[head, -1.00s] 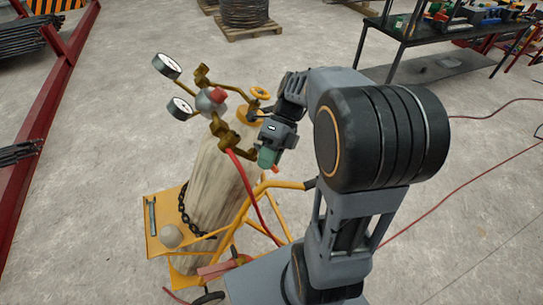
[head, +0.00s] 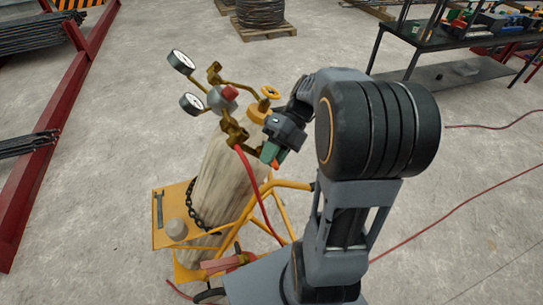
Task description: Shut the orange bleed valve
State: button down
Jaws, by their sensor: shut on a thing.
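My gripper (head: 270,151), dark with green at its fingers, is at the right side of the gas cylinder's brass manifold (head: 235,130). It is shut on a small orange-red piece (head: 275,163), which I take to be the orange bleed valve. The fingers hide most of it, so its turn angle cannot be told. The manifold has two white dial gauges (head: 182,62) and a red-capped grey regulator (head: 229,93). A yellow-orange handwheel (head: 271,92) stands behind my gripper on the cylinder's top.
The worn cylinder (head: 225,170) leans, chained, on a yellow cart (head: 165,239) with a wrench (head: 158,207). A red hose (head: 259,195) hangs close below my gripper. A red steel beam (head: 48,155) lies left; a workbench (head: 440,75) stands back right.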

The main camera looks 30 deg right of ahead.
jog(key=c, duration=1)
grip_release()
jog(key=shift+c, duration=0.2)
jog(key=v, duration=0.7)
jog(key=shift+d+r+b, duration=0.15)
jog(key=shift+r+b, duration=0.05)
jog(key=shift+b, duration=0.25)
jog(key=shift+d, duration=0.1)
